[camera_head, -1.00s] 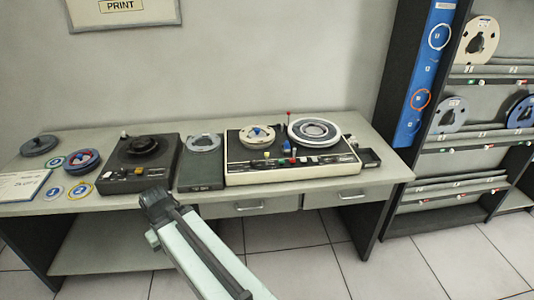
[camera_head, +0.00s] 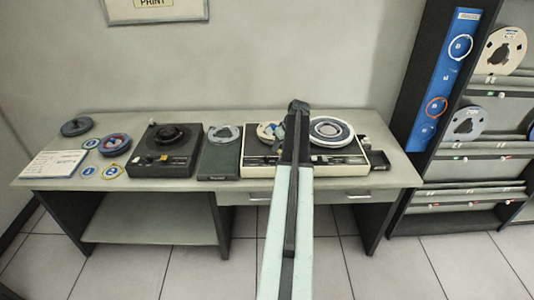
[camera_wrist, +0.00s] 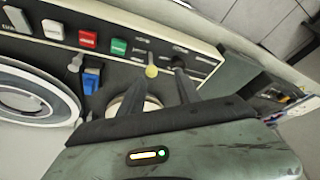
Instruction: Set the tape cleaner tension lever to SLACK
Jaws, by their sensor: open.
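The cream two-reel machine (camera_head: 349,165) sits right of centre on the desk. Which of these is the tension lever I cannot tell; no SLACK mark is readable. My gripper (camera_head: 298,106) is over the machine and hides its middle.
The white-rimmed reel (camera_head: 330,130) and a cream reel (camera_head: 266,131) are on the machine. Red (camera_wrist: 88,39) and green (camera_wrist: 118,46) buttons line its edge. A grey box (camera_head: 219,160) and black reel unit (camera_head: 163,152) stand left. Shelves (camera_head: 487,145) stand right.

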